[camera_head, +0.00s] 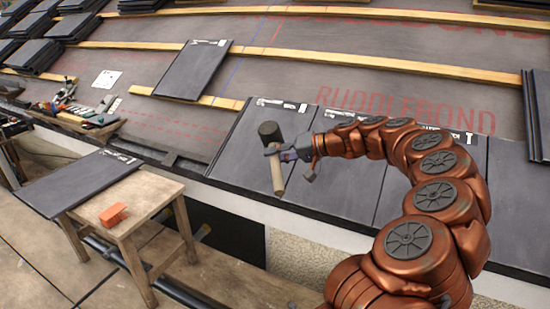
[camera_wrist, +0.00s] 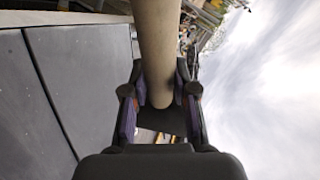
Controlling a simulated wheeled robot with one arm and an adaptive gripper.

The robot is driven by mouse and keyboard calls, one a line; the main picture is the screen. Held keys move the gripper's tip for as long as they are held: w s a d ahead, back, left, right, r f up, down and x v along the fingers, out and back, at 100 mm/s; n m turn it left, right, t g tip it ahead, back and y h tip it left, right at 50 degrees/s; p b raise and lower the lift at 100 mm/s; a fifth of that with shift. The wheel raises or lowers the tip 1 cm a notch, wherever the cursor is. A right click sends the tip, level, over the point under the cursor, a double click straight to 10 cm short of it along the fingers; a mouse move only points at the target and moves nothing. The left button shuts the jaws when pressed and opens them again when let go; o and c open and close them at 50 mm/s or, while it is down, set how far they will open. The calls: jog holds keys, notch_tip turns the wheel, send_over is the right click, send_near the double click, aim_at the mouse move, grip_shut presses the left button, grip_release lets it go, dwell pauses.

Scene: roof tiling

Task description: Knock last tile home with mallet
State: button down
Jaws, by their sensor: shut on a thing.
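My gripper (camera_head: 276,150) is shut on the wooden handle of a mallet (camera_head: 277,178). The mallet's black head (camera_head: 269,129) points up and the pale handle hangs below the fingers. In the wrist view the handle (camera_wrist: 157,45) runs between the two fingers of my gripper (camera_wrist: 160,95). The mallet is in front of a row of dark grey tiles along the roof's lower edge. The leftmost tile of that row (camera_head: 240,150) is left of the mallet. I cannot tell whether the mallet touches a tile. Tiles also show in the wrist view (camera_wrist: 85,75).
A wooden stool (camera_head: 150,195) at left carries a loose tile (camera_head: 80,182) and an orange block (camera_head: 113,215). Another loose tile (camera_head: 193,68) lies higher on the roof across a batten (camera_head: 150,92). Stacked tiles (camera_head: 36,55) stand at upper left. Tools (camera_head: 75,115) lie left.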

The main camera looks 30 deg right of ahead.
notch_tip(320, 180, down, 6)
jog(key=w+d+b, duration=0.1)
jog(key=d+b, duration=0.1)
jog(key=d, duration=0.1)
jog(key=shift+w+r, duration=0.2)
jog(key=shift+w, duration=0.15)
jog(key=shift+m+p, duration=0.3)
jog(key=shift+p, duration=0.2)
dwell(1.2)
jog(key=d+f+b, duration=0.1)
jog(key=f, duration=0.1)
jog(key=w+d+f+b, duration=0.1)
jog(key=f, duration=0.1)
jog(key=d+f+b, duration=0.1)
jog(key=f, duration=0.1)
jog(key=shift+w+f, duration=0.15)
jog(key=shift+w, duration=0.25)
jog(key=shift+d+r, duration=0.1)
jog(key=shift+r, duration=0.15)
jog(key=shift+s+a+r+p, duration=0.15)
jog(key=shift+a+r+p, duration=0.05)
jog(key=shift+r+p, duration=0.2)
jog(key=a+r+p, duration=0.1)
jog(key=r, duration=0.1)
jog(key=s+a+r, duration=0.1)
jog(key=r, duration=0.1)
jog(key=s+a+r+p, duration=0.1)
jog(key=a+r, duration=0.1)
jog(key=r, duration=0.1)
jog(key=shift+p, duration=0.35)
